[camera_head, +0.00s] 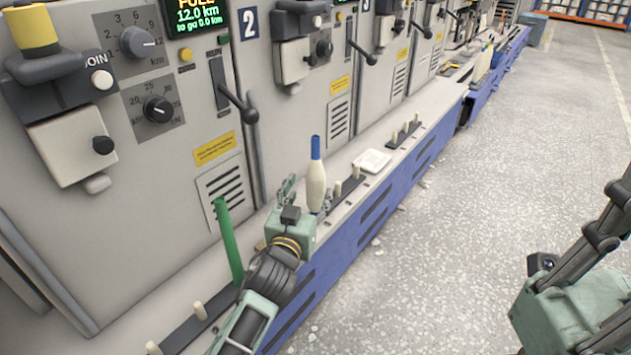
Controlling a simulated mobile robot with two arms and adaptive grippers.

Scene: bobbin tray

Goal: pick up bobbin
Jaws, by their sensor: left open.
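A white bobbin (316,187) with a blue top stands upright on the ledge in front of the machines. My left gripper (307,198) is open at the bobbin's lower part. One finger shows to the left of the bobbin and part of the other low on its right. I cannot tell whether either finger touches it. The gripper's body hides the ledge just below. My right arm shows at the right edge, over the floor, and its fingertips cannot be made out.
A green tube (229,243) stands on the ledge at the near left, by short pegs (200,311). A white tray (372,161) lies on the ledge beyond the bobbin. Machine fronts with levers (236,106) rise behind. The speckled floor (450,240) at right is clear.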

